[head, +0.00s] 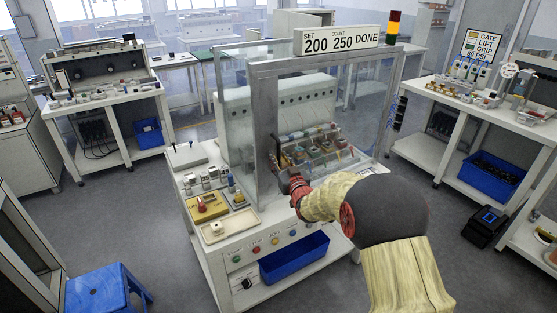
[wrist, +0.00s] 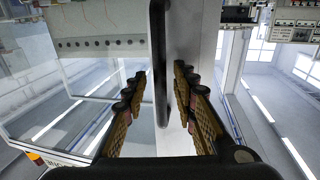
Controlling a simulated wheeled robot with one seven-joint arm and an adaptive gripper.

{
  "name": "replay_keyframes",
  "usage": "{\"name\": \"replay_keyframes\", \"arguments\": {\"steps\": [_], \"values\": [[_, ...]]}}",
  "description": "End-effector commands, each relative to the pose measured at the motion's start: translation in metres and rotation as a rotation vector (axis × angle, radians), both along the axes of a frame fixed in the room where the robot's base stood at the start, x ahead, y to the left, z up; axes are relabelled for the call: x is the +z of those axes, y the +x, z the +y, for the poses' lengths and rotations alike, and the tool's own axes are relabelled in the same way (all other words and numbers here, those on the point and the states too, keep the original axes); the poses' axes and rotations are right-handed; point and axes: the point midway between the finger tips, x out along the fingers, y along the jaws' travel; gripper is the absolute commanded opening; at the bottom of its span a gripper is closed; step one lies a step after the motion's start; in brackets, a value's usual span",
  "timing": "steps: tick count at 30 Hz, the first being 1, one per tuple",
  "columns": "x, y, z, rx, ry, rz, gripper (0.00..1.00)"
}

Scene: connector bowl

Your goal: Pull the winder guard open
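The winder guard (head: 240,140) is a clear-panelled enclosure with a grey frame on the machine in the middle of the head view. Its dark upright handle (head: 277,150) is by the grey front post, just beyond my gripper (head: 288,176). In the wrist view the handle (wrist: 159,60) is a dark bar running down between the two fingers of my gripper (wrist: 159,75). The fingers are apart, with a narrow gap on each side of the bar. My forearm hides part of the machine's right front. I cannot tell whether the guard is ajar.
A blue stool (head: 99,292) stands lower left. Grey floor is open on both sides.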

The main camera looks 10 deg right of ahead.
Motion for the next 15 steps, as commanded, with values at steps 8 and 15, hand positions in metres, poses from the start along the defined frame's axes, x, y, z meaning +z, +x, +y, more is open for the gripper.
{"name": "replay_keyframes", "arguments": {"steps": [8,15], "values": [[0.0001,0.0085,0.0014,0.0,0.0,0.0,0.28],[0.0002,0.0082,0.0013,0.0,0.0,0.001,0.21]]}}
